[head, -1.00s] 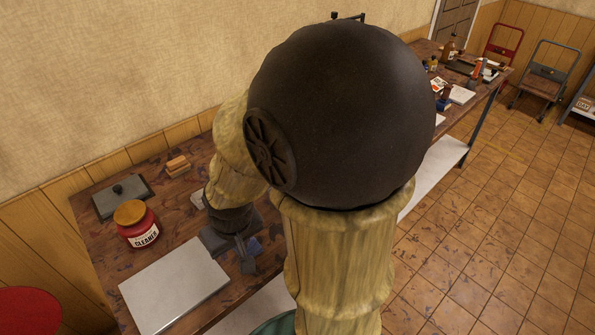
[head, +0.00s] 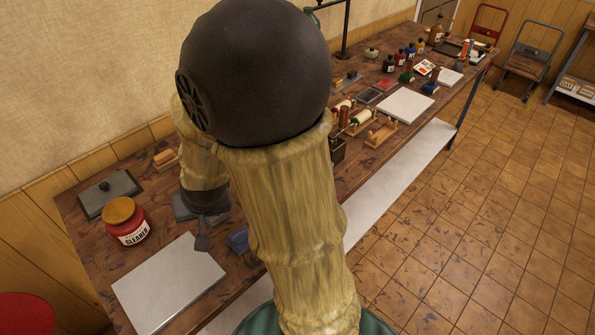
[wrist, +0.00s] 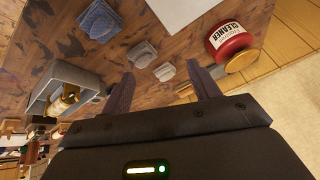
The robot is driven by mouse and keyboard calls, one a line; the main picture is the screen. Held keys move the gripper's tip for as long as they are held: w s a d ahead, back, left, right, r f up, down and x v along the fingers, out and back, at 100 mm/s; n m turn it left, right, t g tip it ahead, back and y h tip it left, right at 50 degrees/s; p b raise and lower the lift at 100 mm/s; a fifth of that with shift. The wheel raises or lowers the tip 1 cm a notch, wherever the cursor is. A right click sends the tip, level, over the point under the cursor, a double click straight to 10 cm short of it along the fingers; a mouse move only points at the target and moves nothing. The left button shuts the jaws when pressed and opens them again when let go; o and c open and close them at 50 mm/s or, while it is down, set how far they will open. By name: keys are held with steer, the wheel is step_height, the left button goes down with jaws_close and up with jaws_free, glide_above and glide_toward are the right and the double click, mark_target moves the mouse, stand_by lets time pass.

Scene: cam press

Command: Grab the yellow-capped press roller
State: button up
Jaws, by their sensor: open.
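My gripper (wrist: 163,84) is open and empty, its two fingers apart above the brown worktable. In the head view it is low over the near left part of the table, partly hidden by my arm. Several rollers stand farther along the table in the head view, one with a pale barrel (head: 362,118) and one on a wooden frame (head: 380,133). I cannot tell which has a yellow cap. In the wrist view a grey open box (wrist: 45,105) at the left holds a pale item with a yellowish end (wrist: 68,97), too small to name surely.
Bottles and another white slab (head: 404,104) stand farther along.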

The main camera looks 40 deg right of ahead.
steer(key=w+d+f+m+t+h, duration=0.25)
steer(key=w+d+m+h, duration=0.25)
steer(key=w+d+m, duration=0.25)
steer(key=s+d+f+m+g+h+b, duration=0.1)
steer(key=s+d+f+m+g+h, duration=0.1)
steer(key=s+d+m+g+h, duration=0.3)
steer(key=d+m+g+h, duration=0.1)
steer(key=d+m+h, duration=0.1)
steer(key=h, duration=0.1)
steer(key=shift+s+d+f+h, duration=0.15)
steer(key=shift+d+f+h, duration=0.05)
steer(key=shift+d+h, duration=0.15)
steer(key=p+x, duration=0.1)
steer(key=x, duration=1.1)
steer(key=shift+d+f, duration=0.15)
steer(key=shift+d, duration=0.1)
steer(key=shift+a, duration=0.1)
steer(key=shift+p, duration=0.3)
